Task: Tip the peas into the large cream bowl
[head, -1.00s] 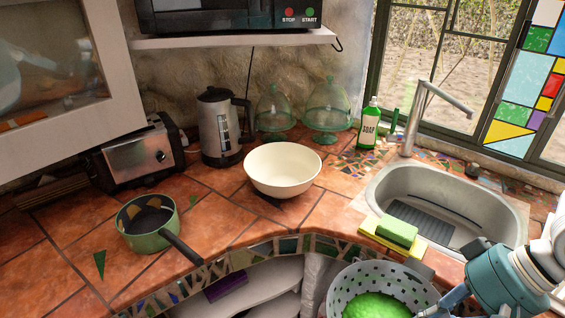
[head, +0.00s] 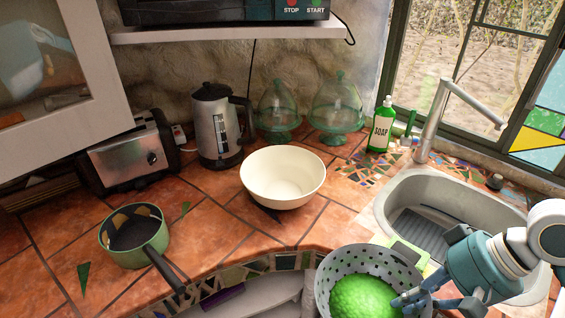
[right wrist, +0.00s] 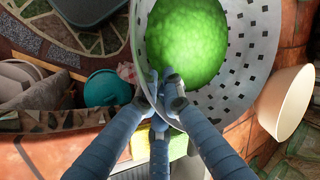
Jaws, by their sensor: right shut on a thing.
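The large cream bowl (head: 283,190) stands upright and empty on the tiled counter, left of the sink. It also shows at the right of the right wrist view (right wrist: 285,103). My right gripper (head: 408,300) is shut on the rim of a grey perforated colander (head: 334,262). The colander (right wrist: 248,50) holds a heap of bright green peas (head: 362,297), which also fills the middle of the right wrist view (right wrist: 187,40). The colander is at the counter's front edge, lower right of the bowl and apart from it. My left gripper is not in view.
A green saucepan (head: 134,240) stands at the left, its handle pointing toward the front edge. A kettle (head: 216,128), a toaster (head: 130,155), glass domes (head: 336,103) and a soap bottle (head: 381,128) stand behind. A sponge (head: 409,255) lies by the sink (head: 392,196).

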